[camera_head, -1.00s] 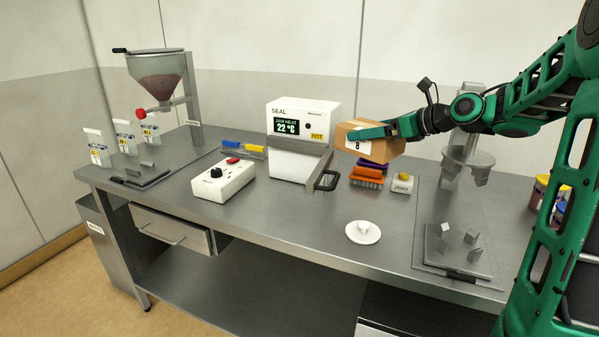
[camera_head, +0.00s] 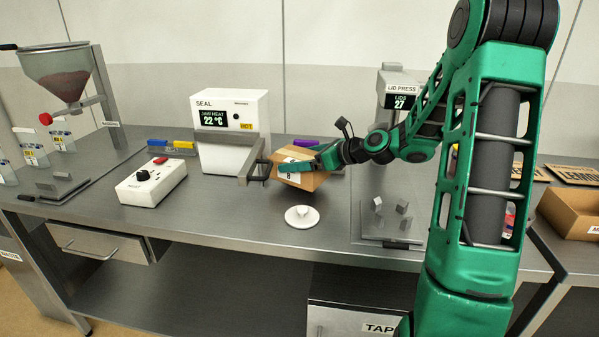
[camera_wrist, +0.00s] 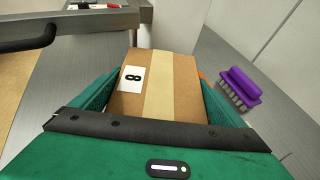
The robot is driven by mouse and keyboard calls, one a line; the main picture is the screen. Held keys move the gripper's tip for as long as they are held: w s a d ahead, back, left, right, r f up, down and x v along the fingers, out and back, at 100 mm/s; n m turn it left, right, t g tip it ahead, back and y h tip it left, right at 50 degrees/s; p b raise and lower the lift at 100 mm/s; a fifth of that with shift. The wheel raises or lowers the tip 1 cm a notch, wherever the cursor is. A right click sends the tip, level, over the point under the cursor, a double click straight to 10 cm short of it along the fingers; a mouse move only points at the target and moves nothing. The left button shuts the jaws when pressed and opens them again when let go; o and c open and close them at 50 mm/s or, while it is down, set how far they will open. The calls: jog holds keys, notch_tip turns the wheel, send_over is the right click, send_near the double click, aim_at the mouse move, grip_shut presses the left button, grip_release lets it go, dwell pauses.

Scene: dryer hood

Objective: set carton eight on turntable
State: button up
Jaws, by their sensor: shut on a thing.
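Carton eight (camera_head: 302,178) is a small brown box with a white label marked 8. My gripper (camera_head: 300,165) is shut on it and holds it tilted above the bench, just right of the sealer's handle. In the wrist view the carton (camera_wrist: 160,85) lies between the two green fingers, its 8 label and pale tape strip facing the camera.
The white sealer (camera_head: 228,132) with its handle (camera_head: 256,172) stands close left of the carton. A purple brush (camera_wrist: 240,85) lies behind it. The lid press (camera_head: 400,88) stands to the right. A white control box (camera_head: 150,183) is at left. The bench front (camera_head: 240,222) is clear.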

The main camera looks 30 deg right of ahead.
jog(key=shift+f, duration=1.9)
jog(key=o, duration=1.2)
jog(key=shift+s, duration=0.1)
